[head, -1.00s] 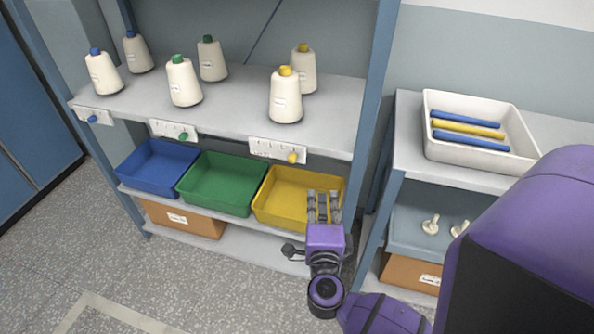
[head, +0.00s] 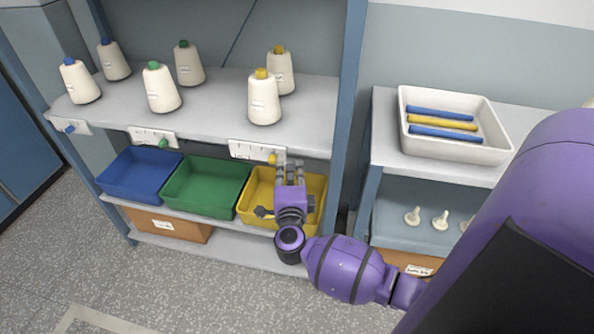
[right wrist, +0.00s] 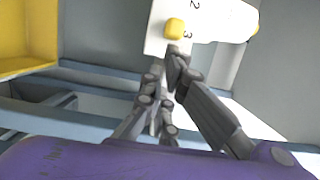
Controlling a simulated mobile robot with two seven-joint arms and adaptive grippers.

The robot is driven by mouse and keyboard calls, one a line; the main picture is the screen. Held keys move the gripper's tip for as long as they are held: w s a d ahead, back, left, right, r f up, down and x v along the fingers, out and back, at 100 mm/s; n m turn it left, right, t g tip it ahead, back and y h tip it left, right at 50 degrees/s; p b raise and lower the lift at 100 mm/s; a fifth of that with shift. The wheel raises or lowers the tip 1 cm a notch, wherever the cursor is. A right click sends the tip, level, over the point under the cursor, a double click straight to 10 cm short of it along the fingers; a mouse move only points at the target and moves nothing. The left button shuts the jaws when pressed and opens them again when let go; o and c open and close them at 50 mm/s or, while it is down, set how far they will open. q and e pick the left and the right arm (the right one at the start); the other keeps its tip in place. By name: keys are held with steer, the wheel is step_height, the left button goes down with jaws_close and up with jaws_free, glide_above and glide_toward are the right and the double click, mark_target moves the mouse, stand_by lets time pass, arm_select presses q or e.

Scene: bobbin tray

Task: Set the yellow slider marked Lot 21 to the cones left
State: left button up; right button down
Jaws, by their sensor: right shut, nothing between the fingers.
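The yellow slider knob (head: 272,158) sits near the right end of its white scale plate (head: 240,149) on the shelf's front edge. In the right wrist view the knob (right wrist: 174,29) is beside the mark 3, with 2 farther along. The plate's lot label is too small to read. Two white cones with yellow tips, a front one (head: 264,105) and a back one (head: 281,76), stand on the shelf above. My right gripper (head: 290,168) is shut and empty, just below and right of the knob; its fingertips (right wrist: 174,62) look close to it, contact unclear. My left gripper is out of view.
Green (head: 163,143) and blue (head: 70,129) sliders sit farther left, below their own cones. A yellow bin (head: 250,207) lies beneath the gripper, beside a green bin (head: 190,204). A blue shelf post (head: 346,120) stands right of the gripper.

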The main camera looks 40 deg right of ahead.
mark_target(279, 158)
steer(key=shift+w+a, duration=1.2)
steer(key=shift+w, duration=0.2)
steer(key=shift+s+d, duration=0.15)
steer(key=shift+s, duration=0.05)
